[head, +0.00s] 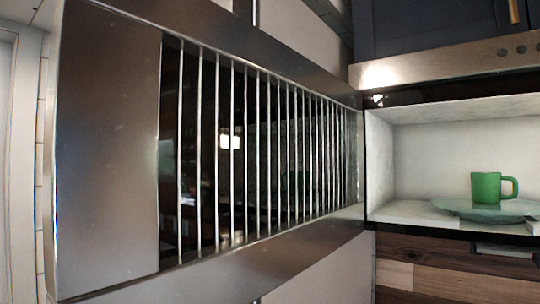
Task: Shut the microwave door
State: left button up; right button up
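The microwave door (110,150) stands wide open, swung out toward me on the left and filling most of the head view. It is brushed steel with a dark window (265,150) crossed by several vertical bars. The microwave's cavity (425,160) is open at the right, with pale inner walls. Inside, a green mug (487,189) stands on a round glass turntable plate (462,208). The door's far edge meets the cavity's left side. Neither of my grippers shows in the view.
Wooden drawer fronts (425,278) lie below the microwave. Dark cabinets (440,25) are above it, over the steel top trim (450,68). A pale wall or frame (15,150) is at the far left.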

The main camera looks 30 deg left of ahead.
aim_at(191, 154)
jog(key=j+z, duration=0.2)
jog(key=j, duration=0.3)
jog(key=j+z, duration=0.2)
jog(key=j, duration=0.35)
jog(key=k+j+z, duration=0.1)
jog(key=j+z, duration=0.15)
jog(key=j, duration=0.25)
jog(key=k+j+z, duration=0.2)
jog(key=j, duration=0.3)
jog(key=i, duration=0.05)
